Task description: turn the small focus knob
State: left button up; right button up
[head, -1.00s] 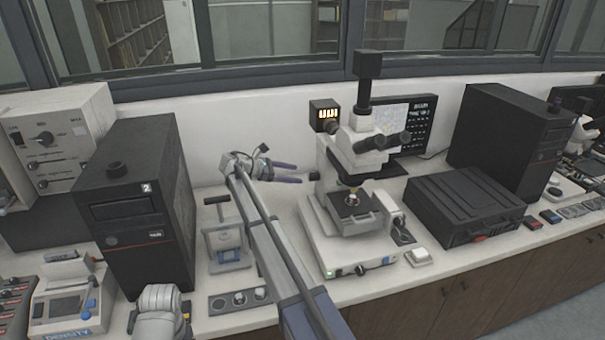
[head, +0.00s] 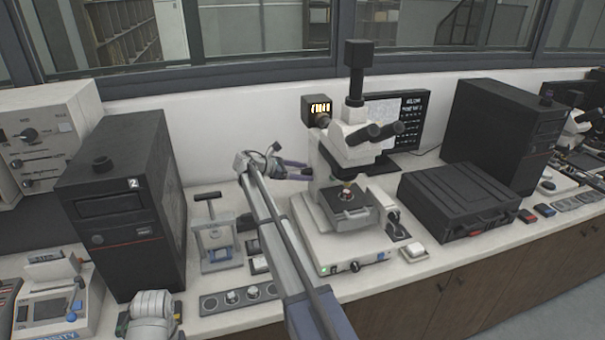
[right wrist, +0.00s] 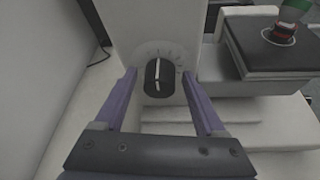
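The microscope (head: 345,150) stands on the bench. Its focus knob, a dark knob with a white line (right wrist: 159,77), sits on a pale side wall with scale marks around it in the right wrist view. My right gripper (head: 297,169) is at the left side of the microscope. In the right wrist view its two purple fingers (right wrist: 159,74) are open, one on each side of the knob, with gaps visible on both sides. The knob is hidden in the head view.
The microscope stage (right wrist: 262,47) is at the right in the wrist view. A small press-like device (head: 215,240) and a black computer case (head: 125,215) stand to the left. A black case (head: 460,200) is to the right.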

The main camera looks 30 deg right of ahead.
grip_shut()
dwell(0.3)
dwell(0.3)
jog(key=shift+s+a+f+m+t+h+b, duration=0.1)
jog(key=shift+m+t+h+b, duration=0.05)
jog(key=shift+m+t+b, duration=0.2)
jog(key=shift+s+f+m+t+h+b, duration=0.1)
jog(key=shift+m+t+h+b, duration=0.1)
jog(key=shift+m, duration=0.25)
jog(key=shift+f+m+t+h+b, duration=0.1)
jog(key=shift+m+t+h+b, duration=0.15)
jog(key=shift+m+t+b, duration=0.6)
jog(key=m+b, duration=0.1)
jog(key=m, duration=0.1)
jog(key=m+t+h+b, duration=0.1)
jog(key=m+b, duration=0.1)
jog(key=shift+s+f, duration=0.1)
jog(key=shift+f, duration=0.1)
jog(key=m+h+b, duration=0.2)
jog(key=m+b, duration=0.1)
jog(key=m, duration=0.1)
jog(key=shift+f+t, duration=0.1)
jog(key=shift+t, duration=0.3)
jog(key=shift+m+h+b, duration=0.5)
jog(key=shift+m+b, duration=0.65)
jog(key=shift+m, duration=0.2)
